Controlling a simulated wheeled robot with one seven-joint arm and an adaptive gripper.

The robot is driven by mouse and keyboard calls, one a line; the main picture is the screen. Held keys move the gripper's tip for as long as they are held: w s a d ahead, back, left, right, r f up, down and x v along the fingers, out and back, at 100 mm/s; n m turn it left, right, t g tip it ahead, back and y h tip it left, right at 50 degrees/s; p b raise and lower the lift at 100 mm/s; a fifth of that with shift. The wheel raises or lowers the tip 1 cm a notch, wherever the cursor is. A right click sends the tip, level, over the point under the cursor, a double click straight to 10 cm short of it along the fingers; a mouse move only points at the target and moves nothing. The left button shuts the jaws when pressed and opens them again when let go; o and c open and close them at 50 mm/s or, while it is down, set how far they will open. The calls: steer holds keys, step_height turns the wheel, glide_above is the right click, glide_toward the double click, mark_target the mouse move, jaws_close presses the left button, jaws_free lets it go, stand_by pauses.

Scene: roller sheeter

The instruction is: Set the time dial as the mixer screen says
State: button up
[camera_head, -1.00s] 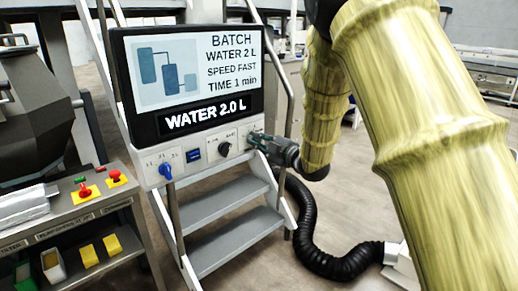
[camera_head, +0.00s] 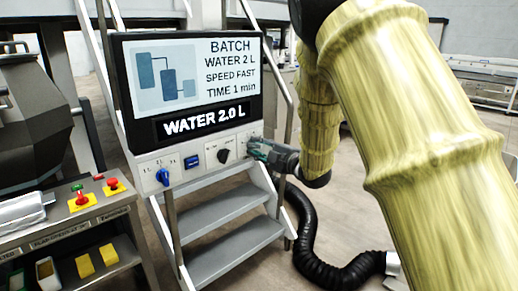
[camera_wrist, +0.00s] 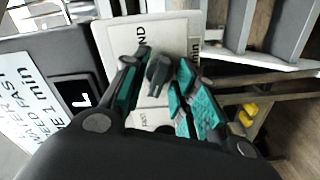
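The mixer screen (camera_head: 190,85) reads BATCH, WATER 2 L, SPEED FAST, TIME 1 min, with WATER 2.0 L in a black strip below. The pale control panel (camera_head: 205,168) sits under it. The time dial is hidden behind my gripper (camera_head: 257,148) at the panel's right end in the head view. In the wrist view the dial (camera_wrist: 158,72) is a dark grey knob between the teal fingertips of my gripper (camera_wrist: 162,68). The fingers are open, with pale panel visible on both sides of the knob. A "min" label shows beside it; its exact setting is unclear.
Grey steps (camera_head: 225,210) and a black hose (camera_head: 325,268) lie below. A cart with red buttons (camera_head: 112,183) stands at left.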

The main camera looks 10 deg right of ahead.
steer(key=shift+a, duration=0.2)
steer(key=shift+d, duration=0.1)
steer(key=v, duration=1.2)
stand_by(0.4)
